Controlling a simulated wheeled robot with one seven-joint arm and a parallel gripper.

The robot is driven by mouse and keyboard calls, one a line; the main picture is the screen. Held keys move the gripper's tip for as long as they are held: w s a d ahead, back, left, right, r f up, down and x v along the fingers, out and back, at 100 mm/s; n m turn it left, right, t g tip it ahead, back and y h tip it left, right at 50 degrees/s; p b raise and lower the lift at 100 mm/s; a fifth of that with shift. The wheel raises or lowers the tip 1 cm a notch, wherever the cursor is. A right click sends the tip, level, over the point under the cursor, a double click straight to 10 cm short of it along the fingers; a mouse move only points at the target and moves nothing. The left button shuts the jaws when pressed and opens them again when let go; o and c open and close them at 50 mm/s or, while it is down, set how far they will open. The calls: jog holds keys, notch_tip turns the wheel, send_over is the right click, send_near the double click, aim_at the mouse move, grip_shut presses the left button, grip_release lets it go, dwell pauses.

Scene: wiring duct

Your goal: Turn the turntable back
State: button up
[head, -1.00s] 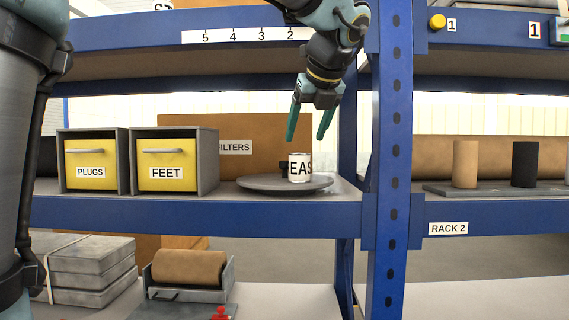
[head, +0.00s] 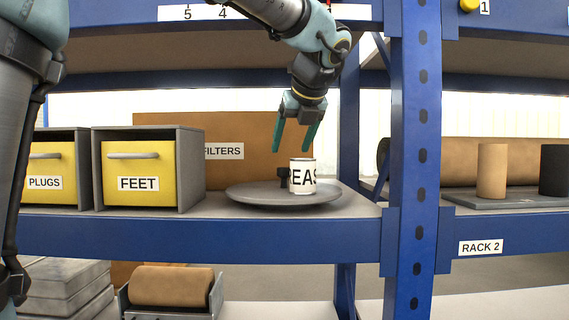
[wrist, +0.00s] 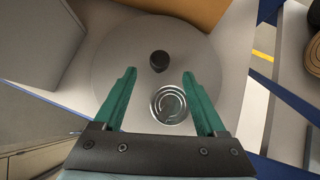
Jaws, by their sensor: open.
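The turntable (head: 250,196) is a grey round disc on the middle shelf; it also shows in the wrist view (wrist: 115,62). A white can lettered "EAS" (head: 303,177) stands upright on it, and its metal lid shows in the wrist view (wrist: 169,104). A black knob (head: 284,175) stands on the disc beside the can; its round top shows in the wrist view (wrist: 159,60). My gripper (head: 293,151) is open and empty, pointing down above the turntable. In the wrist view the can lies between the fingers' lines, nearer the right finger, with the knob farther out.
A FILTERS box (head: 240,125) stands behind the turntable. Drawer units PLUGS (head: 46,183) and FEET (head: 138,184) stand to its left. A blue rack post (head: 413,150) rises to its right. The upper shelf is above my gripper.

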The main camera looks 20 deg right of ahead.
aim_at(286, 168)
jog(key=x, duration=0.7)
jog(key=shift+p, duration=0.35)
jog(key=shift+c, duration=0.2)
grip_shut()
dwell(0.8)
